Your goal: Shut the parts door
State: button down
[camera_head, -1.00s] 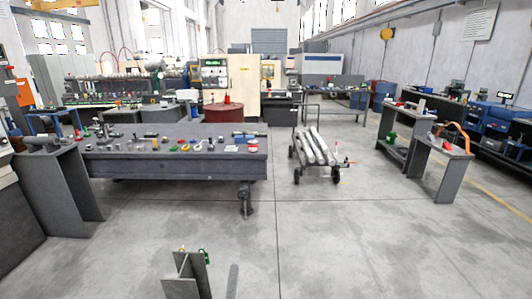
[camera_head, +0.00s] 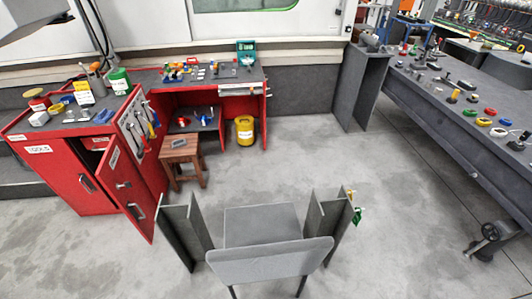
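A red tool cabinet (camera_head: 70,182) stands at the left, with a "TOOLS" label on its front. A red door (camera_head: 127,187) with a handle and a small label stands ajar at its right front, showing a dark gap above it. The label is too small to read, so I cannot tell if this is the parts door. A narrow red panel (camera_head: 265,117) stands edge-on at the right end of the red workbench (camera_head: 222,90); it may be another open door. My gripper is not in view; only a pale part, probably of my arm, shows at the top left.
A wooden stool (camera_head: 181,150) stands right of the open door. A yellow bin (camera_head: 244,131) is under the workbench. A grey chair (camera_head: 270,262) stands in front, between grey upright plates (camera_head: 180,238). A long grey table (camera_head: 450,110) is at the right.

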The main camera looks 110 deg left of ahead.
aim_at(115, 167)
jog(key=u, duration=5.15)
jog(key=i, duration=0.6)
jog(key=u, duration=0.45)
jog(key=i, duration=1.35)
jog(key=z, duration=0.2)
